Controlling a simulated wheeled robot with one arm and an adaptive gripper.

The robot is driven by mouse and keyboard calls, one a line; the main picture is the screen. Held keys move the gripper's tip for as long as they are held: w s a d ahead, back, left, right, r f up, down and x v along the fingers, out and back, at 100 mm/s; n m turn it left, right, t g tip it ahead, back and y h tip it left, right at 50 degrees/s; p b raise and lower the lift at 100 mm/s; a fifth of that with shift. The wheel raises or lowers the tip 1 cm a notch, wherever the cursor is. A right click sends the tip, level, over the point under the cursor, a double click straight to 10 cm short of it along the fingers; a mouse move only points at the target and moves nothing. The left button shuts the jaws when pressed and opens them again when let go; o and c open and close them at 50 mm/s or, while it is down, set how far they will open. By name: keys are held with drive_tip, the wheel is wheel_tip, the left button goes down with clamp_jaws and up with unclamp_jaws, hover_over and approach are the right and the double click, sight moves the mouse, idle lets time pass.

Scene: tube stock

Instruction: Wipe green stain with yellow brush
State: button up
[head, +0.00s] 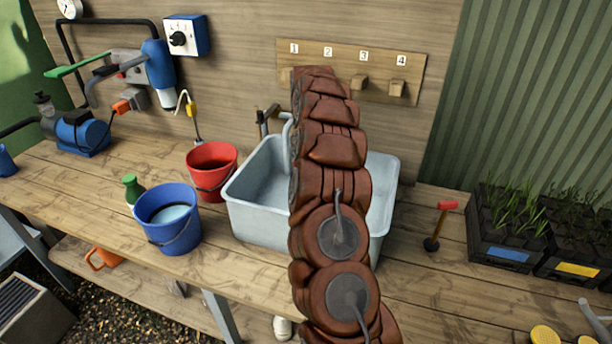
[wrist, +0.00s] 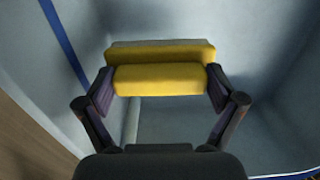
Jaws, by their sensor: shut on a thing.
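The yellow brush (wrist: 160,78) looks like a two-step yellow block in the wrist view. My gripper (wrist: 159,91) has one finger on each side of it and is shut on it. Smooth grey-blue walls surround the brush there, apparently the inside of the sink (head: 262,185). I cannot tell whether the brush touches a surface. In the head view my arm crosses the middle of the sink and hides my gripper and the brush. I see no green stain in either view; part of the sink's inside is covered by my arm.
A red bucket (head: 211,165) and a blue bucket (head: 167,218) with liquid stand left of the sink. A green bottle (head: 133,187) is beside the blue bucket. A red-topped lever (head: 440,222) and plant trays (head: 506,245) are to the right. Numbered pegs (head: 397,88) hang behind.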

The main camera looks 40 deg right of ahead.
drive_tip(key=shift+a+r+p, duration=0.1)
drive_tip(key=shift+r+p, duration=0.2)
drive_tip(key=shift+r, duration=1.55)
